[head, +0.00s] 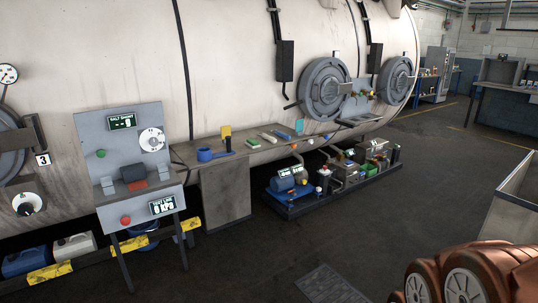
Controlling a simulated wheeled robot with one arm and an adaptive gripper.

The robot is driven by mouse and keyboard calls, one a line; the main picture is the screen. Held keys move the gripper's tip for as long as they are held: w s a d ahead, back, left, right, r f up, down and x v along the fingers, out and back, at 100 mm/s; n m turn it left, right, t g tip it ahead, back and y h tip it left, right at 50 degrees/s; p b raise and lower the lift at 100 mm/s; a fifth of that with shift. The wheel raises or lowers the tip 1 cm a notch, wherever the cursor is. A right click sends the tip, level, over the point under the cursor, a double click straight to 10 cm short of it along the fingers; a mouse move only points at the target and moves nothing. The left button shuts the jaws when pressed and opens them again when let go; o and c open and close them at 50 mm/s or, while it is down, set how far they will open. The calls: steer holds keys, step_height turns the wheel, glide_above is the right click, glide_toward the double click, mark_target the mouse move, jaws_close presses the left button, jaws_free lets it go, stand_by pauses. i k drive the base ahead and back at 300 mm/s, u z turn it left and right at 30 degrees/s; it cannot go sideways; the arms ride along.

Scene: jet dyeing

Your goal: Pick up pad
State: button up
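No single object is clearly marked as the pad. Small items lie on the narrow workbench (222,171) in front of the large pale vessel. A yellow flat piece (225,131) stands upright near the bench's left part. A blue cup-like item (206,154) sits at the left end. My gripper is not in view.
A control stand (121,150) with a dial is left of the bench. A low skid with pumps (292,189) sits under the bench's right part. Brown rounded shapes with pale discs (463,285) and a grey-walled bin (511,195) are at right. Dark floor (410,190) is open between.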

mark_target(251, 143)
steer(key=u, duration=0.25)
steer(key=i, duration=1.9)
steer(key=u, duration=0.8)
steer(key=i, duration=1.5)
steer(key=u, duration=0.15)
